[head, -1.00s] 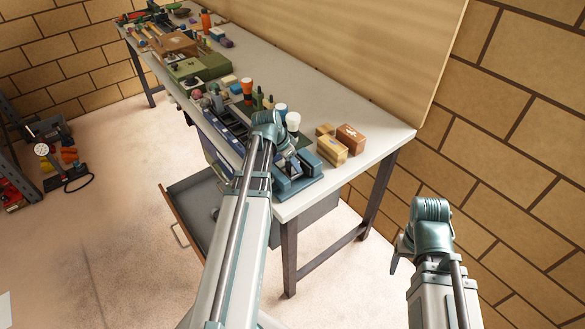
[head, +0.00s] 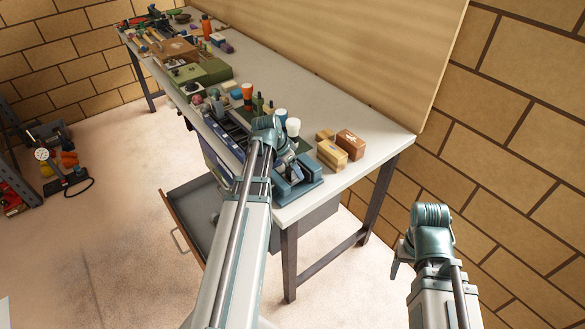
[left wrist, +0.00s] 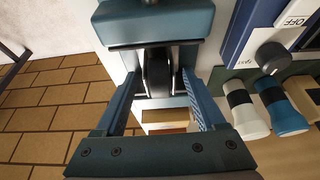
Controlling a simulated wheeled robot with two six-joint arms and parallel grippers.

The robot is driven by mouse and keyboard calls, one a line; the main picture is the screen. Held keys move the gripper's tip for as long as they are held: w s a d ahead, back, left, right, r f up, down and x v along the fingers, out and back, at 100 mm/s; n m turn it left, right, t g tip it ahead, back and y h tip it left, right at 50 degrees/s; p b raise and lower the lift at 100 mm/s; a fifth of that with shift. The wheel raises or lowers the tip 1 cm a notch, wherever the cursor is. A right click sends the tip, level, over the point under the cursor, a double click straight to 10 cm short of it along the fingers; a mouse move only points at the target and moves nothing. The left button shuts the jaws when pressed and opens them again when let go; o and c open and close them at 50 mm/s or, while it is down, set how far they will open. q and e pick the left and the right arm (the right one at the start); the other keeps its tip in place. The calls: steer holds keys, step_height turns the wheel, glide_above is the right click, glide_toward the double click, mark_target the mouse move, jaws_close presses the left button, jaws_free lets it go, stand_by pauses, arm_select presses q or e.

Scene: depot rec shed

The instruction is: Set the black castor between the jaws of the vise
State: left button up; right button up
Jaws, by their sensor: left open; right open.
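The blue vise (head: 300,188) stands at the near right end of the bench. Its blue jaw block with a metal face (left wrist: 155,22) fills the top of the left wrist view. The black castor (left wrist: 157,70) shows dark and upright against the vise, partly hidden. My left gripper (left wrist: 157,88) is open, with one finger on each side of the castor; I cannot tell whether they touch it. My right gripper (head: 399,260) is open and empty, off to the right of the bench.
A drawer (head: 182,222) hangs open below the bench (head: 345,95).

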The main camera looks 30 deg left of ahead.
arm_select(q)
steer(key=p+v, duration=1)
steer(key=v, duration=0.2)
steer(key=shift+p, duration=0.35)
steer(key=s+d+g+y, duration=0.1)
steer(key=s+d, duration=0.3)
steer(key=d, duration=0.6)
steer(key=s+d+f+g+y, duration=0.1)
steer(key=s+d, duration=0.3)
steer(key=d, duration=0.7)
steer(key=s+d+g+y, duration=0.1)
steer(key=s+d, duration=0.3)
steer(key=d, duration=0.7)
steer(key=shift+s+d+f+n+g, duration=0.2)
steer(key=shift+f+n+g, duration=0.1)
steer(key=shift+g, duration=0.4)
steer(key=shift+f, duration=0.1)
